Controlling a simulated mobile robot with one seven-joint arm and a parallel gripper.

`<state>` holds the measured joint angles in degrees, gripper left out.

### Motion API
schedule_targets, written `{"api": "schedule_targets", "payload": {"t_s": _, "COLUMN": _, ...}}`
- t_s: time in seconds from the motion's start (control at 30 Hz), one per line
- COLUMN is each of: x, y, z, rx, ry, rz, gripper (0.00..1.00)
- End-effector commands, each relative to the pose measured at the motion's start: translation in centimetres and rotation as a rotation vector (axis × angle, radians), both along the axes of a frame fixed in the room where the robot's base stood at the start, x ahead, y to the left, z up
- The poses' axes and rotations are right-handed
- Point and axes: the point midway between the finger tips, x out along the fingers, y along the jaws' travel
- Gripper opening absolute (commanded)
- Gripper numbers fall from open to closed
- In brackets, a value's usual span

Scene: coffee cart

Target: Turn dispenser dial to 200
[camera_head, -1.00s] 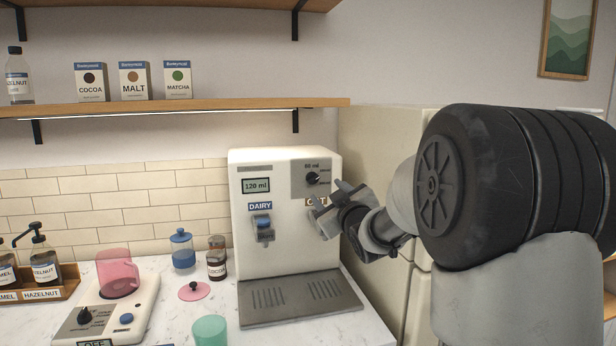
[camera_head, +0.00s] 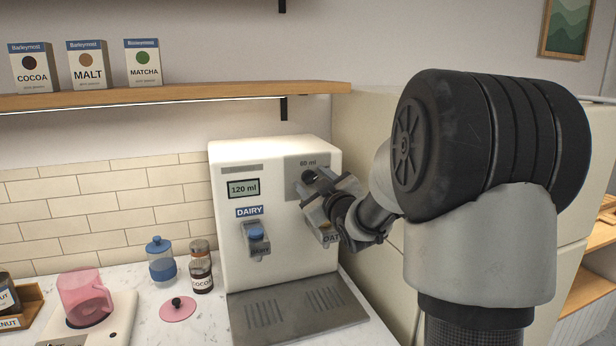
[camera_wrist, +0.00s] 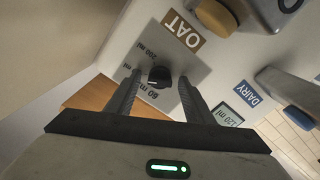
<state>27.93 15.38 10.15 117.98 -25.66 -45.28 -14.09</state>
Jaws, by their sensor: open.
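The dispenser (camera_head: 280,240) is a white machine with a lit display (camera_head: 244,188) reading 120 ml. Its black dial (camera_head: 309,177) sits on a grey plate at the upper right, marked 60 ml. In the wrist view the dial (camera_wrist: 159,76) lies between my fingertips, with 60 ml and 200 ml marks on the plate (camera_wrist: 185,68) around it. My gripper (camera_head: 313,187) is at the dial plate, jaws open. In the wrist view my gripper (camera_wrist: 158,80) has one finger on each side of the dial, with gaps showing. The head view partly hides the dial behind my fingers.
The DAIRY lever (camera_head: 256,238) is left of my gripper; the OAT label (camera_wrist: 184,29) is close by the dial. A shelf (camera_head: 170,97) with boxes hangs above left. A blue-lidded jar (camera_head: 161,266), cocoa bottle (camera_head: 201,272) and pink pitcher (camera_head: 84,298) stand on the counter.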

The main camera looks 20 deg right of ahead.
Motion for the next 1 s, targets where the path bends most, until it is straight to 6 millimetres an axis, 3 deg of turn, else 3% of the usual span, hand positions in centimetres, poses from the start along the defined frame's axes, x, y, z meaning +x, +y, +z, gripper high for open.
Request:
{"api": "schedule_targets", "payload": {"t_s": 0.27, "x": -0.02, "y": -0.03, "z": -0.04, "rx": 0.000, "ry": 0.000, "rz": 0.000, "gripper": 0.48}}
{"api": "schedule_targets", "payload": {"t_s": 0.5, "x": -0.01, "y": -0.04, "z": -0.02, "rx": 0.000, "ry": 0.001, "rz": 0.000, "gripper": 0.07}}
{"api": "schedule_targets", "payload": {"t_s": 1.0, "x": 0.03, "y": -0.08, "z": -0.04, "rx": 0.131, "ry": -0.001, "rz": -0.001, "gripper": 0.07}}
